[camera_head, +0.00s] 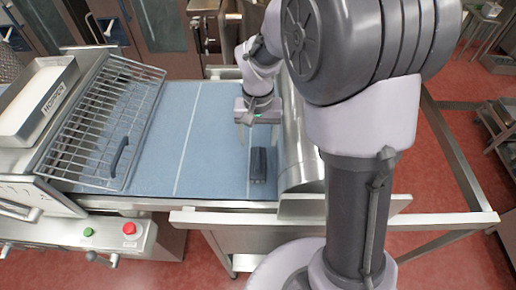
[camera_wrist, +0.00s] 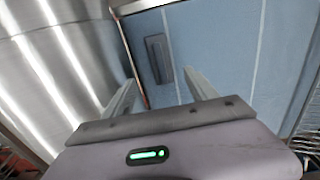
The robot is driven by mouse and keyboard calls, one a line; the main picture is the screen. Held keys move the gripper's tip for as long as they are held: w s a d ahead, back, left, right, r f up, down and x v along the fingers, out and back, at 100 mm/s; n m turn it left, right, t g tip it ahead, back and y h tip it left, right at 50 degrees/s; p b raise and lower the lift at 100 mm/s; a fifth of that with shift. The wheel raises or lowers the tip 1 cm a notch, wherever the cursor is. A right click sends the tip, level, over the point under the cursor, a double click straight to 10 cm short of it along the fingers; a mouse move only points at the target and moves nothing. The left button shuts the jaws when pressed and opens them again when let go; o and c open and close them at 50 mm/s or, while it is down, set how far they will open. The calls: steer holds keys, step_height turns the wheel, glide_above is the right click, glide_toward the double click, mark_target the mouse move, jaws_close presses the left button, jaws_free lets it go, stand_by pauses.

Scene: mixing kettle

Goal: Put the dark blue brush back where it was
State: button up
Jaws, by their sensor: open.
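The dark brush (camera_head: 258,165) lies on the blue surface (camera_head: 215,150), close to its front edge and just left of the shiny metal drum (camera_head: 300,160). In the wrist view the brush (camera_wrist: 159,58) shows as a dark oblong block with a raised strip along its top. My gripper (camera_head: 257,122) is open and empty, over the blue surface and farther back than the brush. In the wrist view the brush lies beyond the fingertips (camera_wrist: 161,78), roughly in line with the gap between them. It appears apart from both fingers.
A wire rack (camera_head: 105,120) with a dark handle stands on the left of the blue surface. A white tray (camera_head: 38,98) sits beside it. A red button (camera_head: 129,228) and a green one (camera_head: 88,232) are on the front panel. A metal rail (camera_head: 330,217) runs along the front.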

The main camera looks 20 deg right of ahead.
steer(key=s+a+r+t+y, duration=0.1)
steer(key=s+a+r+t, duration=0.1)
steer(key=s+r, duration=0.6)
steer(key=s+a+r+t+y, duration=0.1)
steer(key=s+a+r+t, duration=0.1)
steer(key=s+r, duration=0.6)
steer(key=s+t, duration=0.1)
steer(key=s, duration=0.1)
steer(key=shift+s+m+t, duration=0.4)
